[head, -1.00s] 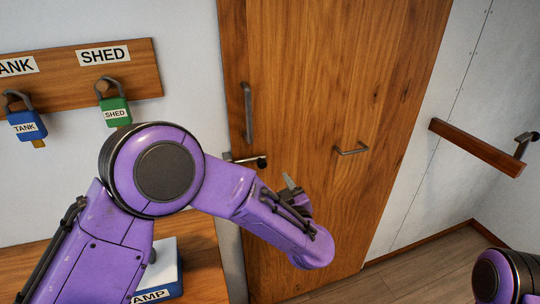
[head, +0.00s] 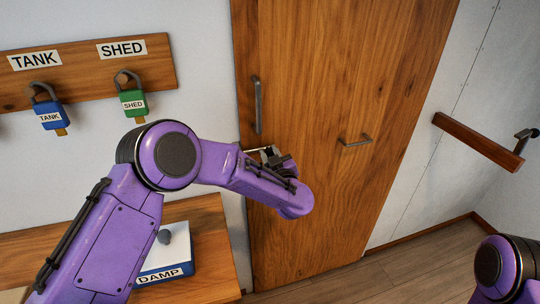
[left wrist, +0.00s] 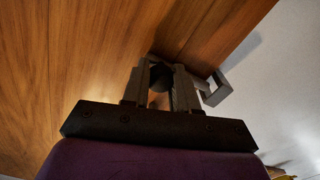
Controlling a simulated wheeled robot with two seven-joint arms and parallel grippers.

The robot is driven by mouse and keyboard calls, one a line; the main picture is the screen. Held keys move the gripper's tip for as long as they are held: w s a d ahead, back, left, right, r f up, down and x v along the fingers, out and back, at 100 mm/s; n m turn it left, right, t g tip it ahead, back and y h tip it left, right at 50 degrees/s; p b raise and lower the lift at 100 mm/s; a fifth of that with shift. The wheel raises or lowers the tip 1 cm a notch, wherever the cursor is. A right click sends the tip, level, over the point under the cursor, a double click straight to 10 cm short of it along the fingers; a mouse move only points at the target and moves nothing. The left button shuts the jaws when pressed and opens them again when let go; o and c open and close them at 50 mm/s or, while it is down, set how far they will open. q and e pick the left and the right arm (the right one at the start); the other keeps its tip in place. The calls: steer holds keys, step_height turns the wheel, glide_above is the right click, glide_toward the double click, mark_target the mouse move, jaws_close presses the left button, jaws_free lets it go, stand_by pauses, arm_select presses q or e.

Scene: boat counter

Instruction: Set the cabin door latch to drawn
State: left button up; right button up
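The wooden cabin door (head: 330,90) fills the middle of the head view and looks shut. Its latch sits at the door's left edge, mostly hidden behind my left gripper (head: 268,155); a short bit of light metal shows there. In the left wrist view, a dark round knob (left wrist: 160,77) lies between the two fingers of my left gripper (left wrist: 158,85). The fingers stand a small gap apart; whether they press on the knob is unclear. A grey metal bracket (left wrist: 216,88) stands just right of the fingers. My right gripper is out of view.
A long vertical handle (head: 257,105) and a small handle (head: 355,141) are on the door. Blue (head: 50,115) and green (head: 133,102) padlocks hang on a board at left. A box labelled DAMP (head: 165,262) sits on the wooden counter below. A wooden rail (head: 478,142) is at right.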

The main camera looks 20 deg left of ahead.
arm_select(q)
steer(key=shift+w+d, duration=0.1)
steer(key=shift+d, duration=0.1)
jaws_close()
steer(key=o, duration=1)
jaws_free()
steer(key=b+v, duration=0.2)
steer(key=v, duration=0.8)
steer(key=shift+d+f+b, duration=0.1)
steer(key=shift+d+b, duration=0.1)
steer(key=shift+b, duration=0.2)
